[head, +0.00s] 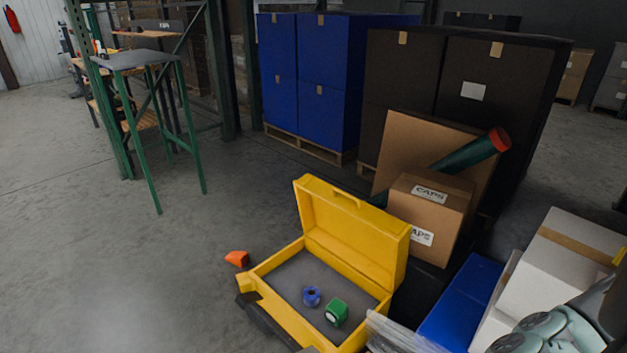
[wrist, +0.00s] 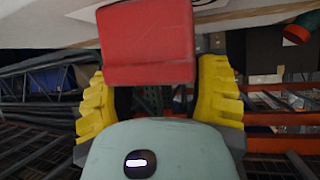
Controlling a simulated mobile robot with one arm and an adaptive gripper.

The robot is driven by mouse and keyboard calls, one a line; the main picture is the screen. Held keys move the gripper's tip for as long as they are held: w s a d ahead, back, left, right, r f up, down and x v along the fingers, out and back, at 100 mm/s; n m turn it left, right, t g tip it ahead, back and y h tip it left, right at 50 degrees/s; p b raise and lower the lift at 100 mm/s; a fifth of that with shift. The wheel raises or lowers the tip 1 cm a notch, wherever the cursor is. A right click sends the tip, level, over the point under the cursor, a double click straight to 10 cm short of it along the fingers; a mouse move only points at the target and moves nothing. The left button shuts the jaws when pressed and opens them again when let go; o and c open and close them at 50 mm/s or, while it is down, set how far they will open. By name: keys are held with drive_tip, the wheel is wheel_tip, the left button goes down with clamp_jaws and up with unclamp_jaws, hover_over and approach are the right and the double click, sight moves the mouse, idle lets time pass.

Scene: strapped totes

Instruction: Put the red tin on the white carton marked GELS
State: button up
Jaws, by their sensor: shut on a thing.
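The red tin (wrist: 148,45) is between the yellow fingers of my gripper (wrist: 160,82) in the wrist view, and the gripper is shut on it. A pale surface (wrist: 50,25) lies just behind the tin at the top of that view; I cannot tell whether they touch. In the head view a white carton (head: 575,255) with a brown tape strip stands at the right; no GELS mark can be read on it. My arm covers the lower right corner there. The tin is hidden in the head view, and only a bit of yellow shows at the right edge.
An open yellow case (head: 352,237) holds a blue piece (head: 311,296) and a green piece (head: 337,311). A brown CAPS carton (head: 428,215), a green tube with a red cap (head: 468,152) and a blue box (head: 462,302) stand near the white carton.

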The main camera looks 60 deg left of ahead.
drive_tip(key=o, duration=1.4)
drive_tip(key=shift+c, duration=0.2)
